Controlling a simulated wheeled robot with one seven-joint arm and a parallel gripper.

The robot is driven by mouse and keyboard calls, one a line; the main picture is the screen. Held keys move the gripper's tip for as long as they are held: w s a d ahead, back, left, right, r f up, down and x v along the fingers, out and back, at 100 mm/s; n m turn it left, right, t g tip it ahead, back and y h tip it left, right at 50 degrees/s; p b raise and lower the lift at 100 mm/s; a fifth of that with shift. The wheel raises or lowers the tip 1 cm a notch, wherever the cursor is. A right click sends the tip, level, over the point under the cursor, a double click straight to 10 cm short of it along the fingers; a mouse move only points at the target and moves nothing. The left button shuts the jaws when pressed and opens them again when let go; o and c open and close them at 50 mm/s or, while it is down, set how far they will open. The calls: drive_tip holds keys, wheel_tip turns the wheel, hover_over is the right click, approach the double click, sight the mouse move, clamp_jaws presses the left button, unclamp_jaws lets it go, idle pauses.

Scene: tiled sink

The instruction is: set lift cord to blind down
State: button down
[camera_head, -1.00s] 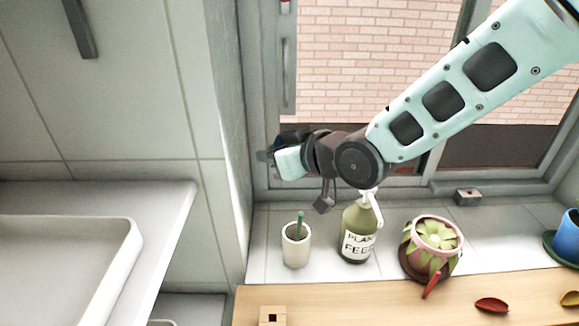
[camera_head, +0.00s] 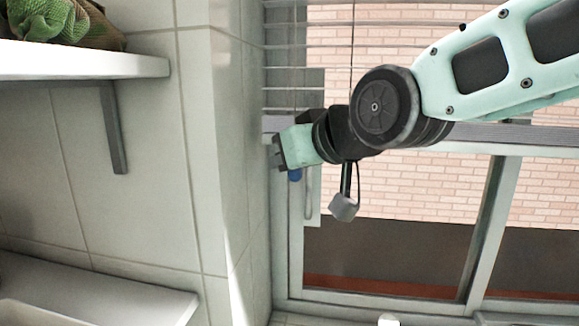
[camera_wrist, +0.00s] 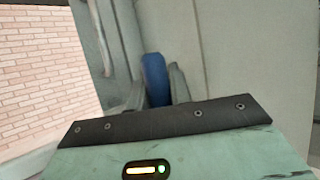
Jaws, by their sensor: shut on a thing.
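My gripper (camera_head: 279,152) is at the left edge of the window, close to the tiled side wall. In the wrist view, its two fingers (camera_wrist: 156,92) are shut on a blue pull (camera_wrist: 156,78), which looks like the end of the lift cord. A bit of the blue pull shows below the gripper in the head view (camera_head: 295,174). The thin cord itself cannot be made out. The blind (camera_head: 330,58) hangs over the upper window as spaced horizontal slats, partly hidden by my arm. The brick wall shows through the open lower window.
The tiled wall (camera_head: 232,130) stands just left of my gripper. A white shelf (camera_head: 80,63) with green goods (camera_head: 55,22) is at upper left. A white ledge (camera_head: 90,290) is at lower left. The window frame (camera_head: 482,228) is behind my arm.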

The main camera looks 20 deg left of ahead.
drive_tip(key=shift+w+a+r+t+y, duration=0.1)
drive_tip(key=shift+r+t+y, duration=0.05)
drive_tip(key=shift+r, duration=0.75)
drive_tip(key=shift+w+r+t+y, duration=0.1)
drive_tip(key=shift+r+t+y, duration=0.05)
drive_tip(key=shift+r, duration=0.7)
drive_tip(key=c, duration=1.4)
unclamp_jaws()
drive_tip(key=shift+c, duration=0.2)
drive_tip(key=shift+o, duration=0.8)
drive_tip(key=shift+s, duration=0.25)
drive_tip(key=shift+w+f, duration=0.1)
drive_tip(key=shift+f, duration=0.2)
